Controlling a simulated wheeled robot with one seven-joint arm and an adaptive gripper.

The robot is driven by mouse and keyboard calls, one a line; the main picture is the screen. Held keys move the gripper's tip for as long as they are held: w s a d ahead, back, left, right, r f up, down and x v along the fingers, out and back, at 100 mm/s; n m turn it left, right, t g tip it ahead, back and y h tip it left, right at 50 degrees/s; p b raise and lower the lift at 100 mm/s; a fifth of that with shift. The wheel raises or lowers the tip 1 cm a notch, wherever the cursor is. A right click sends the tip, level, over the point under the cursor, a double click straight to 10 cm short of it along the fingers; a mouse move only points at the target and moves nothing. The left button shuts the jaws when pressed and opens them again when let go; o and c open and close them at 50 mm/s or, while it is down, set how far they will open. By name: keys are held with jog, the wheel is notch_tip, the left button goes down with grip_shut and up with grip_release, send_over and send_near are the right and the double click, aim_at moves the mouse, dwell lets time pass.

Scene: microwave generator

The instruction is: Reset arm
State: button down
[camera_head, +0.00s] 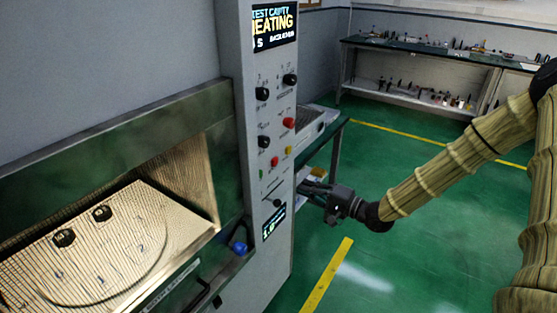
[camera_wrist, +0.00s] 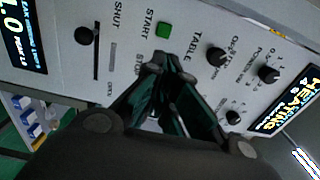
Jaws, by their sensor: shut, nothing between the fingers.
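My gripper (camera_head: 314,190) is at the right side of the grey control panel (camera_head: 268,120), close to its lower part, with my arm reaching in from the right. In the wrist view my gripper (camera_wrist: 172,72) faces the panel, its fingertips near the green START button (camera_wrist: 163,30) and the STOP label. The fingers are shut and empty. Whether the fingertips touch the panel cannot be told. The upper display (camera_head: 274,24) reads "HEATING", and it also shows in the wrist view (camera_wrist: 292,103). A slider (camera_wrist: 84,36) sits by the SHUT and OPEN labels.
The lit oven cavity (camera_head: 205,185) at left holds a plate (camera_head: 150,205) with two dark pieces. A blue knob (camera_head: 239,248) sits below the cavity's right edge. A workbench (camera_head: 430,48) with small items stands at the back. Green floor (camera_head: 400,150) lies open between.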

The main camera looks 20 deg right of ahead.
jog(key=s+a+f+n+g+h, duration=0.1)
jog(key=s+a+f+g+h, duration=0.15)
jog(key=s+f, duration=0.4)
jog(key=s+a+f+n+g+h, duration=0.1)
jog(key=s+a+f+g, duration=0.15)
jog(key=f, duration=0.65)
jog(key=s+a+f+n+g+h, duration=0.1)
jog(key=s+a+f+n+h, duration=0.1)
jog(key=s+a+f, duration=0.45)
jog(key=s+d+f+n+g+h, duration=0.2)
jog(key=s+f, duration=0.4)
jog(key=s, duration=0.7)
jog(key=s+d+f+n+g+h, duration=0.1)
jog(key=s+f+n+g+h, duration=0.2)
jog(key=s, duration=0.9)
notch_tip(320, 180, down, 3)
jog(key=g+h, duration=0.1)
jog(key=g, duration=0.2)
jog(key=shift+s+d+n, duration=0.35)
jog(key=shift+s+n, duration=0.05)
jog(key=shift+f, duration=0.1)
